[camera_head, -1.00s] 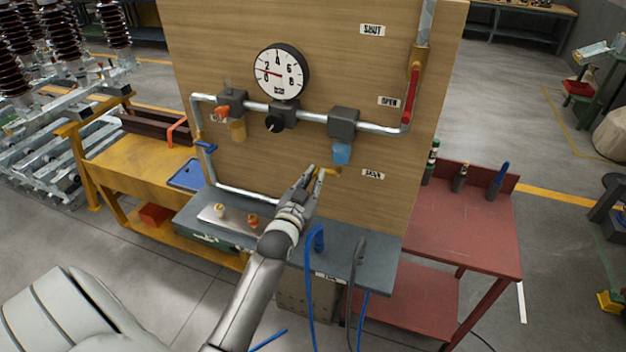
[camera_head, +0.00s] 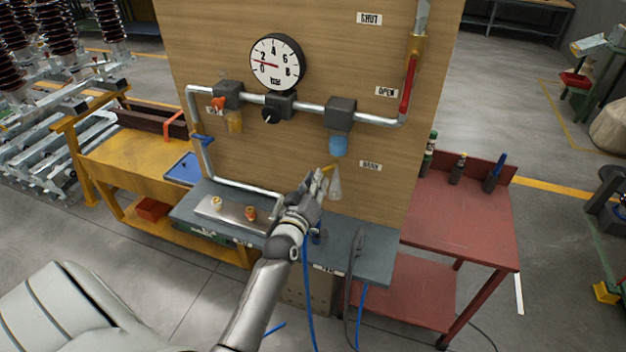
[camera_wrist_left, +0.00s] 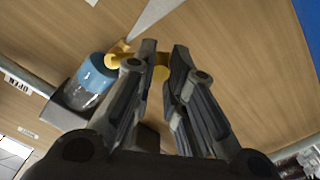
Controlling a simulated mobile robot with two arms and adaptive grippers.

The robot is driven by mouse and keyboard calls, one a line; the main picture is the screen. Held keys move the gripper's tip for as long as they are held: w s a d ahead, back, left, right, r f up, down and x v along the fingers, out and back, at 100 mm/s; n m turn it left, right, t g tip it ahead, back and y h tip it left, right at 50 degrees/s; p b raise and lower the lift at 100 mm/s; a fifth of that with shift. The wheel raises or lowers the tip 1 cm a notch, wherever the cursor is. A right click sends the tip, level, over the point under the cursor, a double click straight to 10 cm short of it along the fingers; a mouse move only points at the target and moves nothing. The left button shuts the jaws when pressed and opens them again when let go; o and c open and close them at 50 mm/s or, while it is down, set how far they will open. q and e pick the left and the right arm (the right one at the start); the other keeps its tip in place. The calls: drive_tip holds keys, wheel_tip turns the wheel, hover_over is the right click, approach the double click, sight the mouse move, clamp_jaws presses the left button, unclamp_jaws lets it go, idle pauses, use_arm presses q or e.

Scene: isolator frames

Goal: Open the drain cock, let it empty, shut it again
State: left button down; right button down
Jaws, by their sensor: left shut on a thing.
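The yellow drain cock (camera_head: 328,168) sits on the board below the blue filter bowl (camera_head: 338,146), left of a small label reading "DRAIN" (camera_head: 371,166). My left gripper (camera_head: 319,178) is shut on the cock's yellow handle. In the left wrist view yellow shows between the two fingers (camera_wrist_left: 160,78), and the cock's body (camera_wrist_left: 117,54) is beside the clear bowl with a blue top (camera_wrist_left: 93,80). A pale cone of spray (camera_head: 335,186) hangs below the cock; it also shows in the wrist view (camera_wrist_left: 155,14). The fingers hide part of the handle. My right gripper is out of view.
A red lever (camera_head: 408,85) hangs down by the "OPEN" label. The gauge (camera_head: 277,62) has its needle near the low end. A grey bench top (camera_head: 350,262) with hoses lies below, and a red table (camera_head: 460,220) stands to the right.

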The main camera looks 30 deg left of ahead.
use_arm(q)
drive_tip(key=shift+w+d+f+n, duration=0.2)
drive_tip(key=shift+d+n, duration=0.4)
drive_tip(key=shift+n, duration=0.95)
drive_tip(key=shift+w+d+f+n, duration=0.1)
drive_tip(key=shift+d+f+n, duration=0.35)
drive_tip(key=shift+n, duration=1.05)
drive_tip(key=shift+w+d+f+n, duration=0.1)
drive_tip(key=shift+d+n, duration=0.6)
drive_tip(key=shift+n, duration=0.85)
drive_tip(key=c, duration=1.4)
unclamp_jaws()
drive_tip(key=shift+w, duration=0.1)
drive_tip(key=shift+d, duration=0.15)
drive_tip(key=v, duration=1.2)
drive_tip(key=shift+f, duration=0.15)
